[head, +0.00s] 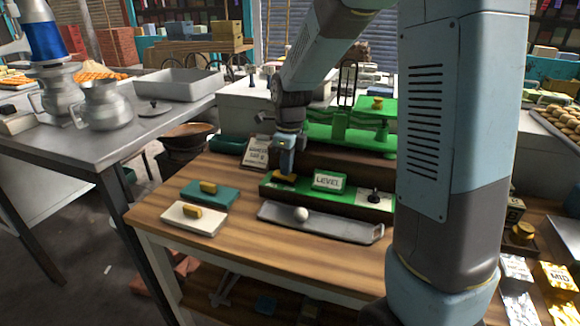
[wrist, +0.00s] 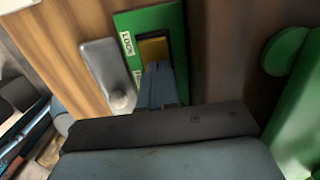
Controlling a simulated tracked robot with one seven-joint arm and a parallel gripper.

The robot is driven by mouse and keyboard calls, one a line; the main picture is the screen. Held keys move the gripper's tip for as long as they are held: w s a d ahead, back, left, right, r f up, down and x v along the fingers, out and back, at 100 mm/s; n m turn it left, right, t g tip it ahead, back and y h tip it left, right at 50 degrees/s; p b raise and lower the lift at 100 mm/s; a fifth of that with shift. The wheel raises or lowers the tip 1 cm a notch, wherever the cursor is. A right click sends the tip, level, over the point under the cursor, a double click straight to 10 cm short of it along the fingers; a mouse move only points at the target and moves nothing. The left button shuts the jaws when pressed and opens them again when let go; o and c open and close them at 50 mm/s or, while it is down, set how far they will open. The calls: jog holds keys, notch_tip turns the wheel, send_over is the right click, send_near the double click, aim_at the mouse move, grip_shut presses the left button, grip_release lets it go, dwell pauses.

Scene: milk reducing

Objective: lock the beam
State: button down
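A green scale (head: 345,130) with a beam and raised pan stands at the back of the wooden table. In front of it is a long green base panel (head: 264,190) with a LEVEL plate (head: 328,181) and a black knob (head: 374,196). My gripper (head: 287,160) points down at the panel's left end, fingers together. In the wrist view my fingertips (wrist: 160,72) are at a yellow block (wrist: 153,49) in a dark slot beside a LOCK label (wrist: 128,43). The yellow block (head: 284,178) is partly hidden in the head view; I cannot tell whether the fingers touch it.
A grey tray (head: 345,228) with a white ball (head: 301,214) lies in front of the panel. A teal plate (head: 222,198) and a white plate (head: 186,222), each with a yellow block, lie left. A small sign (head: 257,152) stands behind.

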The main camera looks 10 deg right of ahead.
aim_at(292, 175)
jog(key=shift+r, duration=0.1)
jog(key=shift+d+r, duration=0.1)
jog(key=shift+r, duration=0.4)
notch_tip(292, 175, up, 13)
jog(key=d, duration=0.1)
jog(key=shift+s+f, duration=0.15)
jog(key=shift+s, duration=0.2)
